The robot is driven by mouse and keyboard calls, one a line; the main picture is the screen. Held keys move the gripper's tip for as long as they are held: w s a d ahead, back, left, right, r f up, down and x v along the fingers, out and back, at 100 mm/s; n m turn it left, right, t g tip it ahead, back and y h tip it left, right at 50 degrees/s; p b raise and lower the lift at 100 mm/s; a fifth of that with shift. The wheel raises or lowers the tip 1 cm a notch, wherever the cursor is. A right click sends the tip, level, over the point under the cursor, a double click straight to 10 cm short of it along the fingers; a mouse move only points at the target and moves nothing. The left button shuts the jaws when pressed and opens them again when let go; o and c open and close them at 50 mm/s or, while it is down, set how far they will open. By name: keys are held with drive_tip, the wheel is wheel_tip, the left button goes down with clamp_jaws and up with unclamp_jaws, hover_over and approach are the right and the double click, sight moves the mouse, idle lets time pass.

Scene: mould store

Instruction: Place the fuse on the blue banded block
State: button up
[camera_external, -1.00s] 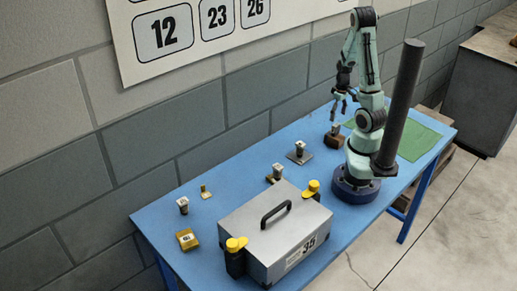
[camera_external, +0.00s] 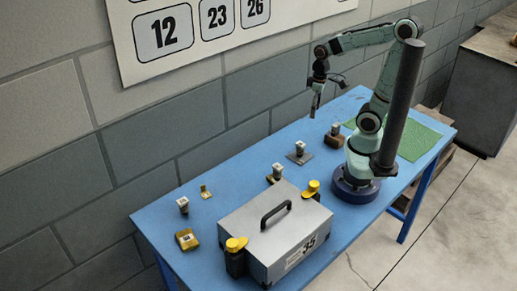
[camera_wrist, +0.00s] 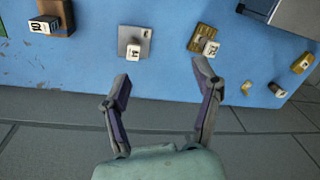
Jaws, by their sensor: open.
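Several small dark cylinders with pale, marked tops are in view, and I cannot tell which is the fuse. One cylinder (camera_external: 336,128) stands on a brown block (camera_external: 334,141); another (camera_external: 299,147) stands on a grey plate (camera_external: 305,157). A third cylinder (camera_external: 277,169) is at a yellow-brown block (camera_wrist: 197,40). A lone cylinder (camera_external: 183,204) stands on the table at the left. I cannot make out a blue band on any block. My gripper (camera_external: 314,113) is open and empty, raised above the table; in the wrist view its fingers (camera_wrist: 165,75) are spread apart.
A grey toolbox (camera_external: 255,245) with yellow-capped posts beside it takes up the front of the blue table (camera_external: 235,180). A small brass bracket (camera_external: 205,191) and a yellow labelled block (camera_external: 187,239) are at the left. A green mat (camera_external: 418,143) lies at the right.

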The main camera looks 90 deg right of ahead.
drive_tip(key=s+a+r+n, duration=0.1)
drive_tip(key=a+n, duration=0.1)
drive_tip(key=a, duration=0.3)
drive_tip(key=s+a+r+n+g, duration=0.1)
drive_tip(key=s+a+n, duration=0.1)
drive_tip(key=a, duration=0.4)
drive_tip(key=shift+a+n, duration=0.3)
drive_tip(key=shift+n, duration=0.1)
